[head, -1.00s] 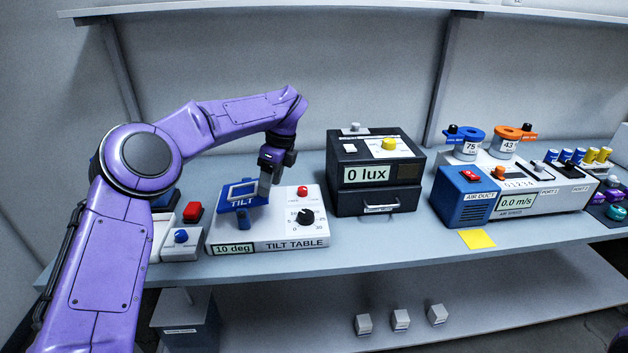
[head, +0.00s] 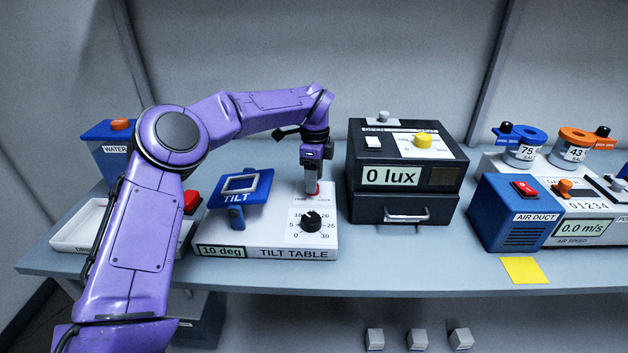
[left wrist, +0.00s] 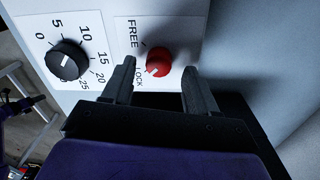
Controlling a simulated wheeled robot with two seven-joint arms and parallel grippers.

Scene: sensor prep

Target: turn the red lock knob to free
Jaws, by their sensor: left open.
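The red lock knob (left wrist: 158,62) is on the white tilt table unit (head: 210,235), beside a label marked FREE and LOCK; its white pointer line is toward the LOCK side in the left wrist view. In the head view the knob (head: 312,190) is mostly hidden by my gripper. My left gripper (head: 312,192) is above the knob, pointing down. In the left wrist view its fingers (left wrist: 160,85) are apart, with the knob between and just beyond the tips; I cannot tell whether they touch it. My right gripper is not in view.
A black angle dial (head: 311,222) sits in front of the knob. The blue tilt plate (head: 240,190) stands to the left, and the black lux box (head: 405,180) stands close on the right. A yellow note (head: 524,270) lies farther right on the bench.

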